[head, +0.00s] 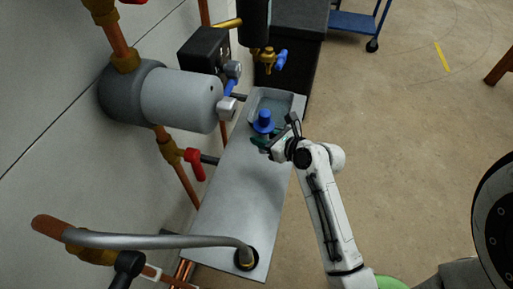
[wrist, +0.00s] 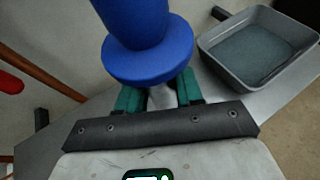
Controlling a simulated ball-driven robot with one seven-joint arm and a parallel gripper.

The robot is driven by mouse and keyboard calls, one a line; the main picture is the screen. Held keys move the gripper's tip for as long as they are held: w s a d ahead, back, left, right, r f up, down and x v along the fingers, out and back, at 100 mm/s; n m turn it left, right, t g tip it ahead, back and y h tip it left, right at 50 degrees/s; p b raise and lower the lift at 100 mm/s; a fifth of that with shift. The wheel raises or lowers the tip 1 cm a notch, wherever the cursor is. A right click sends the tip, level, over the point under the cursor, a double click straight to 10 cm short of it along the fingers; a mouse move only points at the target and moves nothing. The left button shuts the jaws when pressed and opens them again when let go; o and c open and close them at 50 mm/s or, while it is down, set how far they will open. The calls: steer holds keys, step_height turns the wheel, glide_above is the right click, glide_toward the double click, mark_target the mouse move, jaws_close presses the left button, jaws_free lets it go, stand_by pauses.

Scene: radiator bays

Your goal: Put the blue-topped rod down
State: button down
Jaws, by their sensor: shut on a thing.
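The blue-topped rod (head: 264,121) is upright in my gripper, over the far part of the grey metal shelf, near the grey tray. In the wrist view its wide blue collar and thick blue top (wrist: 148,50) fill the upper middle. My gripper (head: 268,142) is shut on the rod just below the collar; its green fingers (wrist: 160,97) show on both sides. The rod's lower end is hidden by the collar and fingers, so I cannot tell whether it touches the shelf.
The shelf (head: 225,210) is mostly bare toward the near end, where a bent grey pipe enters a fitting (head: 246,258). The grey tray (wrist: 212,62) stands at its far end. A grey cylinder (head: 180,100), a red-handled valve (head: 194,163) and copper pipes line the left wall.

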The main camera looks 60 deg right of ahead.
steer(key=f, duration=0.2)
steer(key=w+f+b, duration=0.1)
steer(key=f, duration=0.1)
steer(key=w+f, duration=0.1)
steer(key=f, duration=0.1)
steer(key=shift+w+b, duration=0.2)
steer(key=shift+b, duration=0.15)
steer(key=shift+r, duration=0.1)
steer(key=c, duration=0.7)
jaws_free()
steer(key=shift+c, duration=0.2)
